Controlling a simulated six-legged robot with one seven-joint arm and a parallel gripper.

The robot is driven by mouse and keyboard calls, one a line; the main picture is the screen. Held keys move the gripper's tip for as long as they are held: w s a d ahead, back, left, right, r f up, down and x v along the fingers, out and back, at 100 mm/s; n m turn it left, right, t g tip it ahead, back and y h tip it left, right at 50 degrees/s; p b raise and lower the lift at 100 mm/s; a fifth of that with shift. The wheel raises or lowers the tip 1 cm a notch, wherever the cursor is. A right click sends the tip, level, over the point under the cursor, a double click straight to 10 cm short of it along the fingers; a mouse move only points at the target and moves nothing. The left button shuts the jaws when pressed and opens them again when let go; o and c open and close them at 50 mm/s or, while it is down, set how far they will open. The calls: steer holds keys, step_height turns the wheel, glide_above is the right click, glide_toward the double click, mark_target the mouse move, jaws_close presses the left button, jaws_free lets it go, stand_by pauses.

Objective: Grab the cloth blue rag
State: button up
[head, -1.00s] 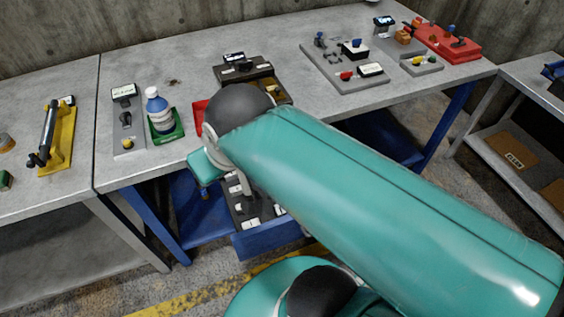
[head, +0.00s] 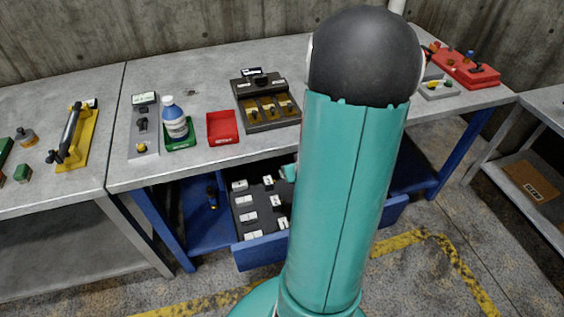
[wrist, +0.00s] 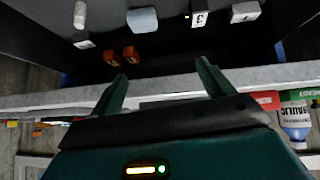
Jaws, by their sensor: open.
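I cannot make out a blue cloth rag for certain in any view. A pale blue-grey item (wrist: 142,20) lies in the dark drawer in the wrist view; its material is unclear. My gripper (wrist: 162,70) is open and empty, with its two green fingers apart and pointing toward the drawer interior. Nothing is between the fingers. In the head view my arm hides most of the gripper and the right part of the open blue drawer (head: 262,252).
The drawer holds several white labelled pieces (head: 249,216); two orange pieces (wrist: 131,55) show in the wrist view. On the bench stand a blue-white bottle (head: 175,122), an empty-looking red tray (head: 222,127) and a dark fixture (head: 268,108). The bench edge runs close to my gripper.

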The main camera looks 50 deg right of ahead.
steer(key=shift+m+t, duration=0.3)
steer(key=shift+m, duration=0.3)
steer(key=d+f, duration=0.1)
steer(key=f, duration=0.2)
steer(key=w+d+f, duration=0.1)
steer(key=d+f, duration=0.1)
steer(key=f, duration=0.1)
steer(key=w+d+f, duration=0.1)
steer(key=d+f, duration=0.1)
steer(key=f, duration=0.1)
steer(key=shift+d+f, duration=0.2)
steer(key=shift+f, duration=0.2)
steer(key=shift+s+x, duration=0.25)
steer(key=shift+x, duration=2.4)
steer(key=shift+f, duration=0.15)
steer(key=shift+c, duration=0.4)
steer(key=c, duration=1)
